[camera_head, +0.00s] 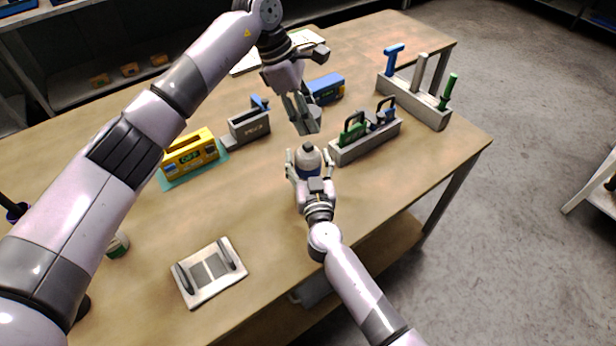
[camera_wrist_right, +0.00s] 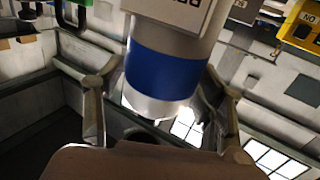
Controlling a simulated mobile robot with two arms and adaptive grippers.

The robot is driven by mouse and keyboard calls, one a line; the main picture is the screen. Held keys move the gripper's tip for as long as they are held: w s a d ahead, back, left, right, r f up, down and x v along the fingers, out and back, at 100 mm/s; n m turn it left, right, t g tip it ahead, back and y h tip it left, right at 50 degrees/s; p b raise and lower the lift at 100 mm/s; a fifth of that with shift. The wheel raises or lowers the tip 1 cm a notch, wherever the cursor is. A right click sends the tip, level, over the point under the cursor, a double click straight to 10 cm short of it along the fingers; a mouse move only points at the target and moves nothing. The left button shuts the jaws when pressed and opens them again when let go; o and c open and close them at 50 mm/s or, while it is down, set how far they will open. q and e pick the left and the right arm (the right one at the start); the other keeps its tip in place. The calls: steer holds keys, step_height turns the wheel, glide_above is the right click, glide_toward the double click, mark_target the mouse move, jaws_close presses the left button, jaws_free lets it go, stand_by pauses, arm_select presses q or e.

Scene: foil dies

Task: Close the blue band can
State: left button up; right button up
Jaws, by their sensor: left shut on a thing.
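The blue band can (camera_head: 308,157) stands on the table near its middle, pale grey with a darker top and a blue band low down. In the right wrist view the can (camera_wrist_right: 165,75) shows its blue band, with a pale label above it. My right gripper (camera_head: 310,171) has its fingers spread on both sides of the can, with slight gaps visible. My left gripper (camera_head: 306,124) is above and just behind the can, pointing down, shut on a small grey thing. That thing is mostly hidden by the fingers, so I cannot tell what it is.
A grey holder with green and dark handled pieces (camera_head: 365,138) stands close right of the can. A yellow box (camera_head: 190,153), grey box (camera_head: 249,125) and blue box (camera_head: 326,88) lie behind. A pale plate (camera_head: 209,271) lies front left. A tool rack (camera_head: 415,100) stands back right.

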mark_target(310, 145)
steer(key=c, duration=1.4)
arm_select(q)
steer(key=shift+f, duration=2.5)
arm_select(e)
steer(key=shift+o, duration=0.2)
arm_select(q)
steer(key=shift+f, duration=0.1)
steer(key=shift+f, duration=0.8)
steer(key=shift+f, duration=0.65)
steer(key=o, duration=0.9)
steer(key=shift+c, duration=0.2)
steer(key=shift+r, duration=0.1)
